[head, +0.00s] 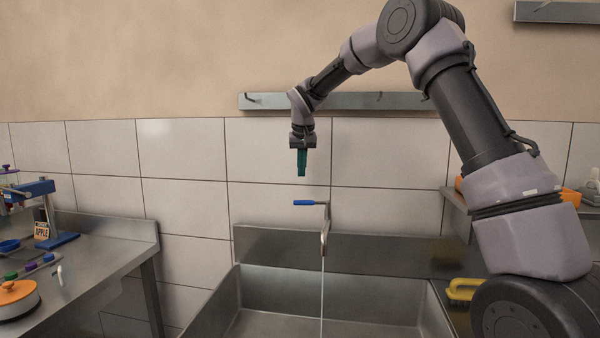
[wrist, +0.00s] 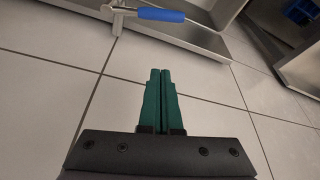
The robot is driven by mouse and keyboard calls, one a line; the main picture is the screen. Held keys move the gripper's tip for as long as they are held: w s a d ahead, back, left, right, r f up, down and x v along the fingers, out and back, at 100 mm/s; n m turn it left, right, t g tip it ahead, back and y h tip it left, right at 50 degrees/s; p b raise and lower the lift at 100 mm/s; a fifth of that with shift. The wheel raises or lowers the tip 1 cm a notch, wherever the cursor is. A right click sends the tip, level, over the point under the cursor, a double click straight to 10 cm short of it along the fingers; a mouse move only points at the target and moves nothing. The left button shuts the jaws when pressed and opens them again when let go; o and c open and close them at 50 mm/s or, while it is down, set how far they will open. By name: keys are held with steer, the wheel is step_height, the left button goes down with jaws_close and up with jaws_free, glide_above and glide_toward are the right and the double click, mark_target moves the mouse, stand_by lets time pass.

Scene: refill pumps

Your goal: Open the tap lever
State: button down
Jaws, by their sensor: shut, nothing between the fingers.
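The tap (head: 326,228) rises at the back of the sink, with a blue lever (head: 304,202) at its top pointing left. A thin stream of water runs down from the tap into the sink. The blue lever also shows in the wrist view (wrist: 161,15), at the top, beyond my fingertips. My gripper (head: 302,174) points down above the lever, apart from it, with its green fingers closed together and empty. The closed fingers show in the wrist view (wrist: 160,72).
The steel sink (head: 236,290) lies below the tap. A steel counter (head: 110,262) at left holds a blue stand (head: 62,238), an orange-lidded pot (head: 15,296) and small coloured items. A yellow brush (head: 463,288) lies right of the sink. A hook rail (head: 345,101) is on the wall.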

mark_target(303, 200)
step_height(303, 200, down, 8)
steer(key=s, duration=0.1)
steer(key=shift+s+r, duration=0.25)
steer(key=shift+s+n+y, duration=0.3)
steer(key=shift+s+n, duration=0.25)
steer(key=shift+n, duration=0.25)
stand_by(0.3)
steer(key=shift+s+d+n, duration=0.15)
steer(key=shift+s+n, duration=0.35)
steer(key=shift+n, duration=0.1)
steer(key=shift+s+d+n+g+y, duration=0.4)
steer(key=shift+s+d+n, duration=0.6)
steer(key=shift+n, duration=0.55)
steer(key=shift+s+d+n+g+y, duration=0.35)
steer(key=shift+s+d+n+y, duration=0.25)
steer(key=shift+s+n, duration=0.8)
steer(key=shift+s+d+n+g+y, duration=0.4)
steer(key=shift+s+d+n, duration=0.55)
steer(key=shift+n, duration=0.7)
